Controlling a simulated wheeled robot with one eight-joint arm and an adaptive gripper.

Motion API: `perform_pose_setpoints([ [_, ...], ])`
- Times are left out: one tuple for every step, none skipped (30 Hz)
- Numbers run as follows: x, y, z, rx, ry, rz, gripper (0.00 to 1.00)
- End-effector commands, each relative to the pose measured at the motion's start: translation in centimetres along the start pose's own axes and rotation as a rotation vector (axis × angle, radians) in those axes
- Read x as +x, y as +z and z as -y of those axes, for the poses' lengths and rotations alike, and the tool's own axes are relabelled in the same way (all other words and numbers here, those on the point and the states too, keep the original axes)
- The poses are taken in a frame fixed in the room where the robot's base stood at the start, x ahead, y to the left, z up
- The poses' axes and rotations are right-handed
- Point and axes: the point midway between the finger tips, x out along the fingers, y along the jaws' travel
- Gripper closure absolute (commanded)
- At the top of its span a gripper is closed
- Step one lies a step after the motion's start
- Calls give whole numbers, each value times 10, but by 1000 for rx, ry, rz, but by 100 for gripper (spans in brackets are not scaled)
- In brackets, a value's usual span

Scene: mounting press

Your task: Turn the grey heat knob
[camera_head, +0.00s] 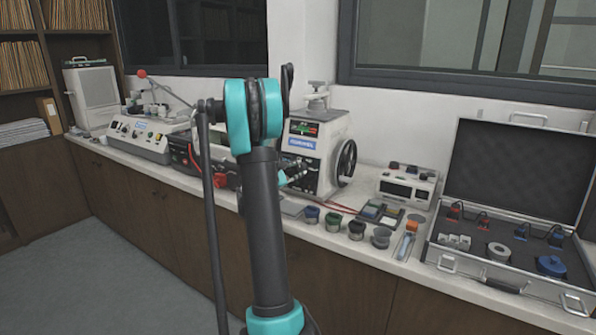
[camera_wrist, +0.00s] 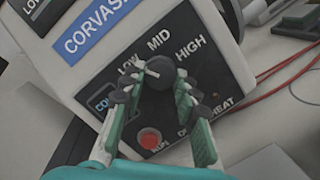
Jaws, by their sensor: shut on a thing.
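The dark grey heat knob (camera_wrist: 161,73) is on the black front panel (camera_wrist: 207,62) of the mounting press, under the printed words LOW, MID and HIGH. Its white pointer line is towards the upper left, near LOW. My gripper (camera_wrist: 156,83) is shut on the knob, with a fingertip at either side of it. The mounting press (camera_head: 333,130) also shows in the head view, where my gripper (camera_head: 292,172) is at its front. The knob itself is hidden there by my arm and gripper.
A red button (camera_wrist: 149,139) sits below the knob between my fingers. A black handwheel (camera_head: 345,163) is on the press's right side. Small jars (camera_head: 333,222) stand on the counter in front, and an open case (camera_head: 480,262) lies at right.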

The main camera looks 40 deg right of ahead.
Motion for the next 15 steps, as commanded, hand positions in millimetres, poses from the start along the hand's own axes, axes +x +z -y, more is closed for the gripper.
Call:
perform_pose_setpoints([
  [0,0,0,42,-9,-1,99],
  [0,0,0,70,-14,-1,99],
  [0,0,-1,107,-20,-1,99],
  [0,0,-1,135,-25,-1,99],
  [0,0,-1,164,-31,0,99],
  [0,0,-1,201,-39,0,99],
  [0,0,-1,229,-44,0,99],
  [0,0,-1,257,-49,0,99],
  [0,0,-1,294,-56,0,99],
  [0,0,-1,322,-61,0,99],
  [0,0,-2,350,-66,-1,99],
  [0,0,-2,388,-73,-1,99],
  [0,1,-2,416,-78,-1,99],
  [0,1,-2,444,-83,0,99],
  [0,1,-2,481,-90,0,99],
])
